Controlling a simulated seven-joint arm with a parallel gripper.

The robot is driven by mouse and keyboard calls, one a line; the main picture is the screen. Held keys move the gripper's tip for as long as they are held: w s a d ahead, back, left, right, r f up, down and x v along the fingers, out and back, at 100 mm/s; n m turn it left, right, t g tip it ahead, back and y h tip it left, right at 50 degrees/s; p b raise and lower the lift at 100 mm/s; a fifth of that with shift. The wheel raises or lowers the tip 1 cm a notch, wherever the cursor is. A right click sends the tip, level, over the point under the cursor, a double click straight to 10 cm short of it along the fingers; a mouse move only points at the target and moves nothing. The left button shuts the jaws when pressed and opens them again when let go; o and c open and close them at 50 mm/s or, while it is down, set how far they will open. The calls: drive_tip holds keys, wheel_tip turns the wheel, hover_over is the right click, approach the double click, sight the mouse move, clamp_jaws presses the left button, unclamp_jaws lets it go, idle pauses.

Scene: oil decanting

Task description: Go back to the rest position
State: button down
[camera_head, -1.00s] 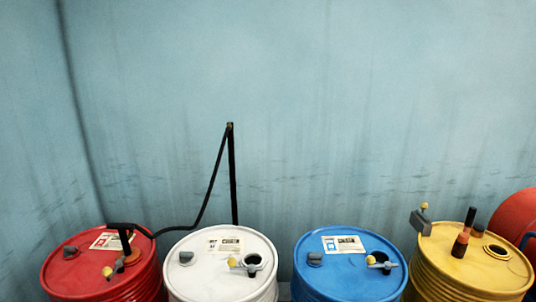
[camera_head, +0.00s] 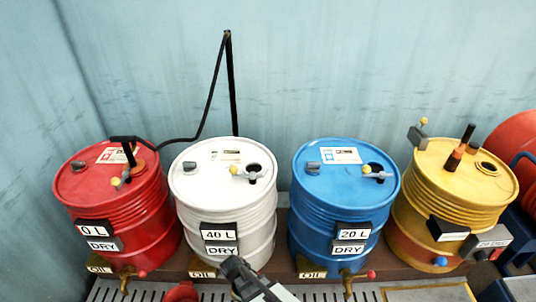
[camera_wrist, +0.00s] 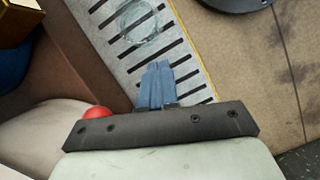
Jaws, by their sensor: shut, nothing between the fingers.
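My gripper (camera_wrist: 160,86) shows in the wrist view with its blue fingers pressed together and nothing between them. It is over the slotted grate (camera_wrist: 108,42). In the head view a grey and white part of my arm (camera_head: 250,281) stands at the bottom centre, in front of the white drum (camera_head: 226,222). The gripper fingers cannot be made out there.
A red drum (camera_head: 122,210), a blue drum (camera_head: 340,215) and a yellow drum (camera_head: 440,190) stand in the row. A black hose (camera_head: 208,100) runs to the red drum's top. A clear round vessel (camera_wrist: 140,22) is on the grate. A red knob (camera_wrist: 97,112) is close to my gripper.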

drive_tip(key=s+d+f+m+g+y, duration=0.2)
drive_tip(key=s+d+f+m, duration=0.2)
drive_tip(key=s+d+m, duration=0.3)
drive_tip(key=s+d+f+m+g+y, duration=0.2)
drive_tip(key=s+d+m, duration=0.5)
drive_tip(key=s+d, duration=0.4)
drive_tip(key=shift+s+d+f+g, duration=0.4)
drive_tip(key=shift+d+f+g, duration=0.4)
drive_tip(key=shift+d+f, duration=0.75)
drive_tip(key=c, duration=1.8)
unclamp_jaws()
drive_tip(key=shift+d+r, duration=0.2)
drive_tip(key=shift+r, duration=0.05)
